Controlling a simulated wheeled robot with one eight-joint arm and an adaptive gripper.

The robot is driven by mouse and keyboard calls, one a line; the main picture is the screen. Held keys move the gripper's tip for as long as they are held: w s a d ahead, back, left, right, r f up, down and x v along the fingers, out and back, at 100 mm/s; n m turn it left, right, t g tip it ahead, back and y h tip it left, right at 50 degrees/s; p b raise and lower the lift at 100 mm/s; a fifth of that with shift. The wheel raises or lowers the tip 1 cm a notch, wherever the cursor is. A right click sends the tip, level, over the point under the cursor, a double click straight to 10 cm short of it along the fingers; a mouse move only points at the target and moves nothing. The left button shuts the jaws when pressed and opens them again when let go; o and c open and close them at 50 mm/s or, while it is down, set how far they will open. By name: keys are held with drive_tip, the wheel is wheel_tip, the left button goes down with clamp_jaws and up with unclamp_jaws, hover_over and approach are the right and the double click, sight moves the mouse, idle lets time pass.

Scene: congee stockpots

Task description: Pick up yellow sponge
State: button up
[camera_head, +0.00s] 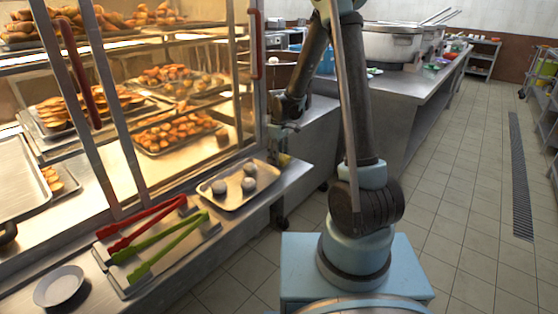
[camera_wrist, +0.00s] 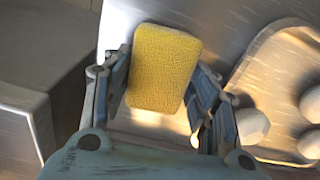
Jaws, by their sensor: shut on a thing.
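The yellow sponge (camera_wrist: 163,68) is a rectangular block between the two fingers of my gripper (camera_wrist: 165,95) in the wrist view. The fingers are shut on its sides. In the head view, my gripper (camera_head: 283,140) is at the right end of the steel counter beside the display case, and a small bit of the sponge (camera_head: 284,160) shows just below it. Most of the sponge is hidden there by my gripper. I cannot tell whether the sponge still touches the counter.
A metal tray (camera_head: 222,199) with several pale round items lies just left of my gripper. The glass display case (camera_head: 258,68) stands behind.

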wheel_tip(320, 180, up, 10)
idle(0.7)
